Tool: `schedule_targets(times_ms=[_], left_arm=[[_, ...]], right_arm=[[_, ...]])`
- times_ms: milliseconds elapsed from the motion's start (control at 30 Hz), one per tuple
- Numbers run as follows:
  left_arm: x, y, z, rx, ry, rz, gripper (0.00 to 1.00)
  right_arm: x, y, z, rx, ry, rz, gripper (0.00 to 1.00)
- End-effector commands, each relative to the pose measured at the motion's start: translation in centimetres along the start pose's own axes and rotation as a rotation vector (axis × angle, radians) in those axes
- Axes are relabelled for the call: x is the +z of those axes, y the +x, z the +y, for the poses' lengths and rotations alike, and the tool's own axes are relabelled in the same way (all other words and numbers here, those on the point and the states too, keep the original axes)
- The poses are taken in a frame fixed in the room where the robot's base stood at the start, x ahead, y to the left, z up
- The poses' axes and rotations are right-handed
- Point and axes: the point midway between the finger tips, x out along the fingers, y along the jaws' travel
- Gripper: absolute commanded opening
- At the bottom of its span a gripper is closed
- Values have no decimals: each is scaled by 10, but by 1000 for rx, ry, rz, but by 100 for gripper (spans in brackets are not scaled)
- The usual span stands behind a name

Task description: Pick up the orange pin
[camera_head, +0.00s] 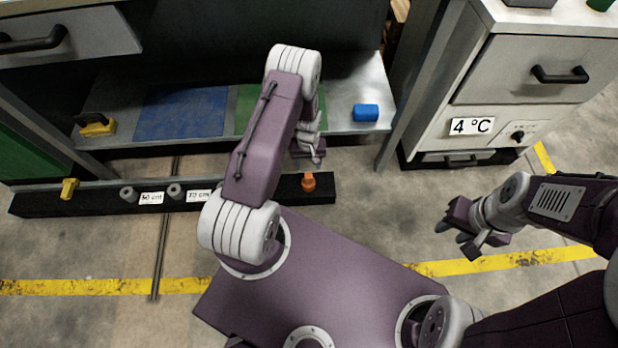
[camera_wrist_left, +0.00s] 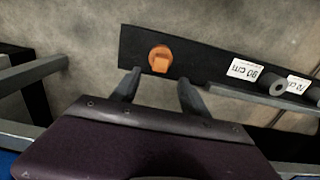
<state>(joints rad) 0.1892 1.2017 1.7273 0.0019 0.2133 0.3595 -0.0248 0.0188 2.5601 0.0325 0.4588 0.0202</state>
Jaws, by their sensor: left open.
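The orange pin (camera_head: 308,182) stands at the right end of a long black rail in the head view. In the left wrist view the orange pin (camera_wrist_left: 160,58) shows ahead of the fingertips, between their lines. My left gripper (camera_head: 315,158) is just beyond and above the pin in the head view, apart from it. In the left wrist view the fingers of my left gripper (camera_wrist_left: 158,86) are spread, with nothing between them. My right gripper (camera_head: 462,238) is over the floor at the right, far from the pin; its jaw state is unclear.
The black rail (camera_head: 100,203) also carries a yellow pin (camera_head: 69,188), grey pegs (camera_head: 175,191) and labels. A shelf behind holds a blue mat (camera_head: 180,112), a green mat (camera_head: 252,105), a blue block (camera_head: 365,112) and a yellow piece (camera_head: 95,124). A cabinet (camera_head: 535,70) stands right.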

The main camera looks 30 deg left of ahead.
Motion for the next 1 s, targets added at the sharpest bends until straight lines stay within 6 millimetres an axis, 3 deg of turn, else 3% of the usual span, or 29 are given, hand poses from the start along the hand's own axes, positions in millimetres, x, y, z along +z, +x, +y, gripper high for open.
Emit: schedule_targets(times_ms=[33, 100, 333, 500, 600, 800, 833, 1000], left_arm=[[1, 16, 0, 0, 0, -1, 53], [1, 28, 0, 0, 0, -1, 53], [1, 38, 0, 0, 1, 0, 53], [5, 71, 0, 0, 1, 0, 53], [5, 84, 0, 0, 1, 1, 53], [4, 81, 0, 1, 1, 1, 53], [4, 81, 0, 0, 1, 1, 50], [4, 81, 0, 0, 1, 1, 3]], right_arm=[[1, 13, 0, 0, 0, 0, 36], [2, 22, 0, 0, 0, 0, 36], [3, 29, 1, 0, 0, 0, 36], [6, 60, 1, 0, 0, 0, 36], [7, 68, 1, 0, 0, 0, 36], [7, 64, 1, 0, 0, 0, 36], [7, 64, 1, 0, 0, 0, 36], [7, 64, 1, 0, 0, 0, 36]])
